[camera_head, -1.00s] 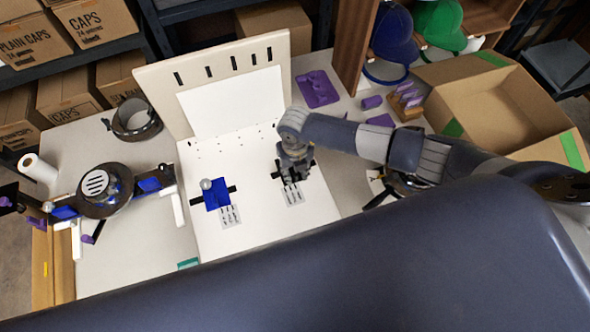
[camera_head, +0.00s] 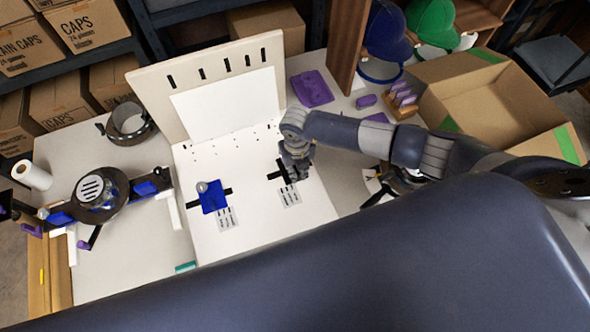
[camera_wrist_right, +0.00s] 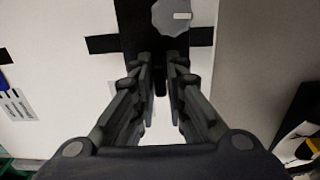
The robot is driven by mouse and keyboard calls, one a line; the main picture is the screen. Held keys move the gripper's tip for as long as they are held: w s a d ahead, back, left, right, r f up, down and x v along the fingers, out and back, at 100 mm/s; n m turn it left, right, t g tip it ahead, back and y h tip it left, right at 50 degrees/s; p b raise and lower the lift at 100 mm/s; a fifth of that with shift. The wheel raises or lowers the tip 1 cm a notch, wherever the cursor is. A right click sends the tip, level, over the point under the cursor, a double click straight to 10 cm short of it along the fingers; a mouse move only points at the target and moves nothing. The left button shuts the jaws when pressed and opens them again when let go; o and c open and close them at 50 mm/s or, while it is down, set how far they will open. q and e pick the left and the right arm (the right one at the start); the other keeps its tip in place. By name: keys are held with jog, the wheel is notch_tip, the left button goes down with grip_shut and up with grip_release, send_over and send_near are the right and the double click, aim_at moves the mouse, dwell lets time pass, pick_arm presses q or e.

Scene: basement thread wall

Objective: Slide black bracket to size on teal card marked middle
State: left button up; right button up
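The black bracket (camera_wrist_right: 133,28) is at the top of the right wrist view, with a grey knob (camera_wrist_right: 172,17) on it. A black bar (camera_wrist_right: 102,44) shows on both sides of it. My right gripper (camera_wrist_right: 160,72) points at the bracket, with a narrow dark part between its fingers; whether they press on it is unclear. In the head view the right gripper (camera_head: 296,170) is over the board's right part and hides most of the bracket. A small teal piece (camera_head: 186,267) lies at the board's front left edge; any marking is unreadable. My left gripper is not clearly seen.
A blue bracket (camera_head: 213,197) with a ball knob sits on the white board (camera_head: 255,215). Slotted grey cards lie in front of it (camera_head: 227,218) and near the right gripper (camera_head: 290,194). An upright slotted panel (camera_head: 222,80) stands behind. An open carton (camera_head: 490,100) is at right.

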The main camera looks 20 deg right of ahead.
jog(key=shift+o, duration=0.8)
jog(key=shift+r, duration=0.1)
notch_tip(320, 180, up, 12)
dwell(0.4)
